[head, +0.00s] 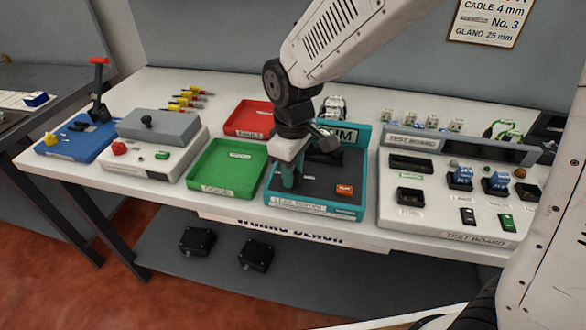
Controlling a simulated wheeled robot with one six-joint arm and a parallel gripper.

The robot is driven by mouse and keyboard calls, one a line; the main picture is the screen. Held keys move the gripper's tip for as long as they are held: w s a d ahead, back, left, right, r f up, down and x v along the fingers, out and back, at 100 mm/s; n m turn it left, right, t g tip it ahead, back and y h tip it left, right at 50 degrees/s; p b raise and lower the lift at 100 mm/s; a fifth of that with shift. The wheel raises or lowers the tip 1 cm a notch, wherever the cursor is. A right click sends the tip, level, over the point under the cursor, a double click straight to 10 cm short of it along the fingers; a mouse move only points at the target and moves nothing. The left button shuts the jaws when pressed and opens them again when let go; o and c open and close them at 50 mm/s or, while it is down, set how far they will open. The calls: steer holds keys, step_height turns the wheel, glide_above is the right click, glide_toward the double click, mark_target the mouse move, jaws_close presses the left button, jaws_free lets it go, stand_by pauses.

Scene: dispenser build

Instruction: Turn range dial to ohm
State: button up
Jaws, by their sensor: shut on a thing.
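My gripper (287,178) reaches down into the front left of a teal-rimmed station (325,210) with a dark grey floor. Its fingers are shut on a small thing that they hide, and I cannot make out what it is. No range dial or ohm mark can be made out.
A green tray (226,170) stands to the left, with a red tray (248,118) behind it. A white test board (440,215) with sockets and switches stands to the right. Further left are a grey-lidded box (152,125) and a blue base (75,140) with a red-handled lever.

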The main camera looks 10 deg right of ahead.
steer(key=o, duration=1)
steer(key=shift+c, duration=0.2)
step_height(320, 180, up, 8)
steer(key=shift+f, duration=0.1)
steer(key=shift+s+d, duration=0.1)
steer(key=s+d+r+m, duration=0.3)
steer(key=s+d+m, duration=0.2)
steer(key=s+d, duration=0.5)
steer(key=s+d+r+m+t, duration=0.1)
steer(key=s+d+r+m, duration=0.2)
steer(key=s+d+m, duration=0.3)
steer(key=s+d, duration=0.4)
steer(key=shift+d, duration=0.2)
